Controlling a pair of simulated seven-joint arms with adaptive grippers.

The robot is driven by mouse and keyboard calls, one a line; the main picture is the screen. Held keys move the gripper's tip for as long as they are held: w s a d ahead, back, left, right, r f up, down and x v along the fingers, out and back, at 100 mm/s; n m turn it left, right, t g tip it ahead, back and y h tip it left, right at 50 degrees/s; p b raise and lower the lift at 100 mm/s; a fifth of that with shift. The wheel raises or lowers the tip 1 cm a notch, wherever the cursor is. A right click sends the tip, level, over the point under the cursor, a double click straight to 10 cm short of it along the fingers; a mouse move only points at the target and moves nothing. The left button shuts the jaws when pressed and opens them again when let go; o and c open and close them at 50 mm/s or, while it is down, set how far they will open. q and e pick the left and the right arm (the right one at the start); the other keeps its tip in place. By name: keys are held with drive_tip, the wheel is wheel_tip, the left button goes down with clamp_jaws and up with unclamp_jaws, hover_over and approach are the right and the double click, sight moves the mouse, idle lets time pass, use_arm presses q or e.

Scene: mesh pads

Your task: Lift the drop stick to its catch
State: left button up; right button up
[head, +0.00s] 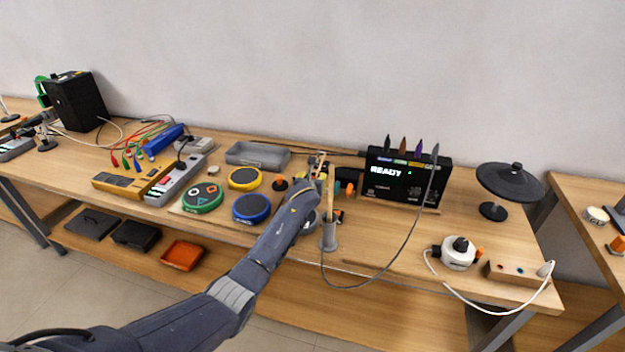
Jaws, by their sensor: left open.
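A pale wooden upright stick (330,207) stands in a grey round base (328,243) near the front edge of the table. I take it for the drop stick, but cannot be sure. Its catch cannot be made out. My left arm comes in from the lower left, and its open gripper (319,168) is just behind and left of the stick's top. Small parts around the fingers are crowded, and whether the gripper touches any is unclear. My right gripper is not in view.
Mesh pads, green (202,197), yellow (244,178) and blue (251,208), lie left of my arm. A black display box (405,180) reading READY stands behind right, its cable looping forward. A black disc on a stand (516,182) is at right. Table between is mostly clear.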

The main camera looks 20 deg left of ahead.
use_arm(q)
drive_tip(key=shift+c, duration=0.2)
clamp_jaws()
drive_tip(key=shift+r, duration=0.1)
